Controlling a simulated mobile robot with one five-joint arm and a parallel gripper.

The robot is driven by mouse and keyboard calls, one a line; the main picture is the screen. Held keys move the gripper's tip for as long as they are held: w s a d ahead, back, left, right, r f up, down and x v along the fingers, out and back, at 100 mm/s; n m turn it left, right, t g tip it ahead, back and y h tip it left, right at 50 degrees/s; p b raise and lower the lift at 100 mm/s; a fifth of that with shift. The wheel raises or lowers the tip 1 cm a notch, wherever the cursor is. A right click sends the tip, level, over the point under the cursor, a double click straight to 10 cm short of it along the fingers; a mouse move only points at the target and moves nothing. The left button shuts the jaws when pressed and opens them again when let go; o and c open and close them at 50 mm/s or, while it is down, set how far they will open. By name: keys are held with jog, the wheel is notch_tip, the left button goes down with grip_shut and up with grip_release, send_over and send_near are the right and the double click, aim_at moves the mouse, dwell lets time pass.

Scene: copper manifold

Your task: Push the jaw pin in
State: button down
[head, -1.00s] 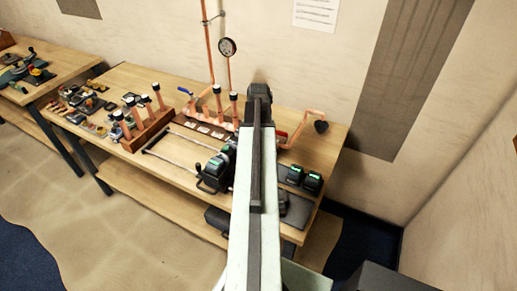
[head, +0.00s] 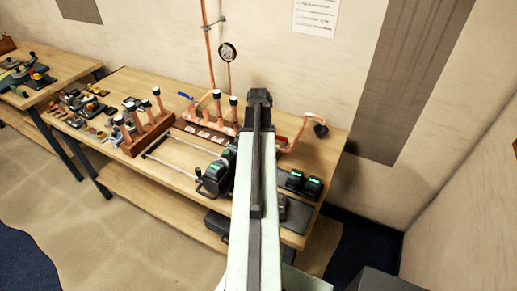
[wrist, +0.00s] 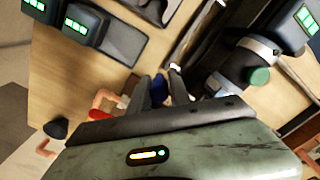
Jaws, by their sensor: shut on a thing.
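My gripper (wrist: 164,88) shows in the wrist view with its dark fingertips close together, shut on a small dark-blue thing (wrist: 158,90) that is mostly hidden. I cannot tell whether this is the jaw pin. A pale metal tip shows just beyond the fingers. The black and grey press tool (wrist: 240,68) with a green button lies on the bench to the right of the fingers, a little apart from them. It also shows in the head view (head: 215,172), left of my arm. The head view hides my fingertips behind my arm.
Two batteries with green lights (head: 304,184) stand right of my arm on the bench (head: 125,85). Copper pipes with black caps (head: 136,118) stand in a wooden block at left. A copper elbow (head: 318,124) and red handle (wrist: 104,113) are near my gripper.

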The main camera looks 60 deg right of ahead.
dwell(0.8)
jog(key=shift+w+d, duration=0.1)
jog(key=shift+w, duration=1.3)
jog(key=c, duration=1.3)
grip_release()
jog(key=shift+o, duration=0.2)
notch_tip(320, 180, up, 8)
jog(key=p, duration=0.8)
jog(key=shift+f, duration=0.1)
